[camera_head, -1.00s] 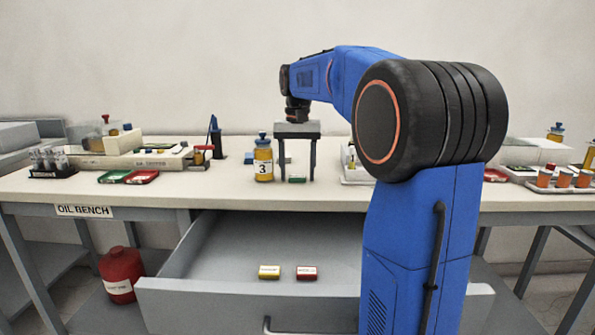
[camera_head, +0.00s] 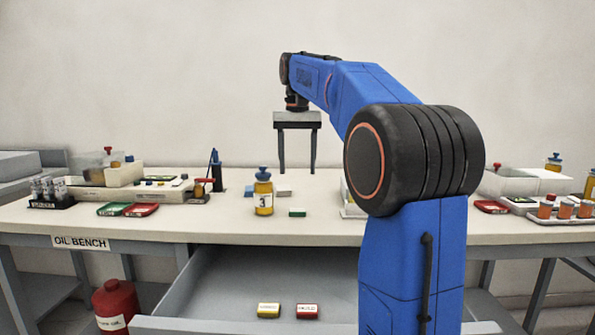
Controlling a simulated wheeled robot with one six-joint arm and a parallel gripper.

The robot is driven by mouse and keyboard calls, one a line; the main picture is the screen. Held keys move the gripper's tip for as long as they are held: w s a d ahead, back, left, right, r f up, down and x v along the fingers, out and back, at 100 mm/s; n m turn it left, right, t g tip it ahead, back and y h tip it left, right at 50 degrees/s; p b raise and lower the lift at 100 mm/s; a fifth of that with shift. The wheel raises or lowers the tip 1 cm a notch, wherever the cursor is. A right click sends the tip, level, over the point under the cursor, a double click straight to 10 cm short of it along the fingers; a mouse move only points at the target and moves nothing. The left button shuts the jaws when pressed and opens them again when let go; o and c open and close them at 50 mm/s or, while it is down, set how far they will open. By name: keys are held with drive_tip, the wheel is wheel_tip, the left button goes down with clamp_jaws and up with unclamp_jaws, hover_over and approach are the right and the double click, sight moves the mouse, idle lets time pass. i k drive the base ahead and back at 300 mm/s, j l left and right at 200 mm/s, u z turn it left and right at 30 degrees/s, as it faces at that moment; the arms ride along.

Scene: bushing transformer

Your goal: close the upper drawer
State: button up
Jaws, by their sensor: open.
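The upper drawer (camera_head: 225,280) of the oil bench is pulled out toward me. Its front panel (camera_head: 190,325) shows at the bottom of the picture, partly hidden by my arm. A yellow box (camera_head: 269,311) and a red box (camera_head: 307,312) lie inside it. The drawer's handle is out of the picture. My gripper (camera_head: 297,172) is open and empty, fingers pointing down, above the back of the bench top and well away from the drawer.
The bench top (camera_head: 330,232) carries a numbered yellow bottle (camera_head: 263,193), a small green block (camera_head: 297,212), red and green trays (camera_head: 128,209), and a tray of orange cups (camera_head: 565,212). A red canister (camera_head: 115,305) stands below left.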

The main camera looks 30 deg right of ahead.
sight(221, 290)
drive_tip(key=k, duration=1)
